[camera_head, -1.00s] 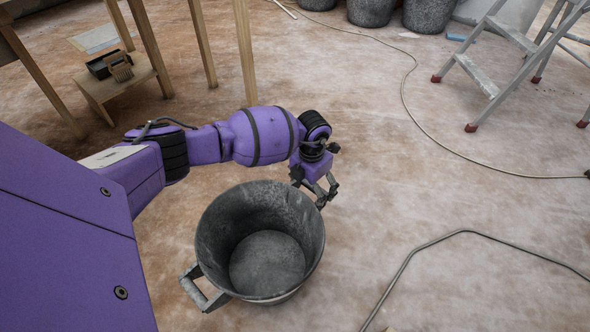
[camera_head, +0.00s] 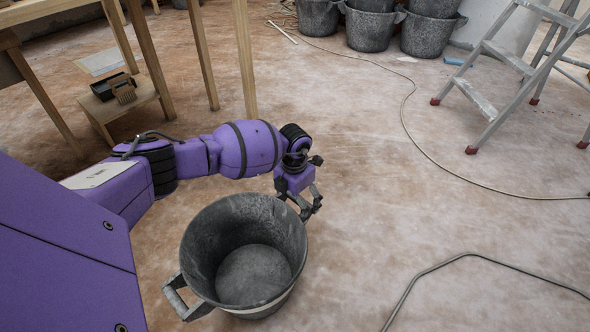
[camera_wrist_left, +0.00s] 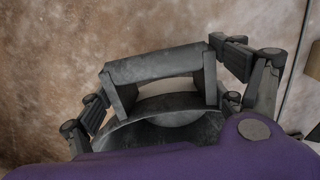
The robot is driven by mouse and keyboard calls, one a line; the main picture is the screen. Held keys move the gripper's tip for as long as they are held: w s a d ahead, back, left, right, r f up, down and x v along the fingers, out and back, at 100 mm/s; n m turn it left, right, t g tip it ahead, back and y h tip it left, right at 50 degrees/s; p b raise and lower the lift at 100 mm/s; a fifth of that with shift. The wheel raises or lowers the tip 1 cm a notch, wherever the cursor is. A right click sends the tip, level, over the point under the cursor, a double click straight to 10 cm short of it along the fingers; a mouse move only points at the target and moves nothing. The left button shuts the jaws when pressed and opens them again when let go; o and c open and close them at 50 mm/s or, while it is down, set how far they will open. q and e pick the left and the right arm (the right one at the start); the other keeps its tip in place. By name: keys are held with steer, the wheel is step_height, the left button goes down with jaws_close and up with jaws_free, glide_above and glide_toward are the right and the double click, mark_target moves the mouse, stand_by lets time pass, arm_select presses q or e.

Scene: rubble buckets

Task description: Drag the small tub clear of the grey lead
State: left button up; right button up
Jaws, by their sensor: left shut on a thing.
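The small tub (camera_head: 208,240) is a dark grey, scuffed bucket standing upright and empty on the floor in the head view. One handle (camera_head: 173,297) sticks out at its near left. My left gripper (camera_head: 308,205) is at the opposite, far right side of the rim, shut on the other handle, which the head view mostly hides. The left wrist view shows that handle (camera_wrist_left: 155,66) between the fingers, with the tub's rim below it. The grey lead (camera_head: 425,272) lies bent on the floor to the right, with bare floor between it and the tub. My right gripper is out of view.
Several dark buckets (camera_head: 370,32) stand at the back. A wooden table's leg (camera_head: 245,70) and low stool (camera_head: 118,107) are at the left. Middle floor is clear.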

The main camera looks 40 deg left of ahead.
mark_target(284, 195)
arm_select(q)
steer(key=shift+a, duration=0.1)
steer(key=shift+w+a+b, duration=0.1)
steer(key=shift+a+b, duration=0.7)
steer(key=shift+a, duration=2.15)
steer(key=shift+w+a, duration=0.15)
steer(key=shift+a, duration=2.8)
steer(key=shift+w+a, duration=0.1)
steer(key=shift+a, duration=1.35)
steer(key=o, duration=1.7)
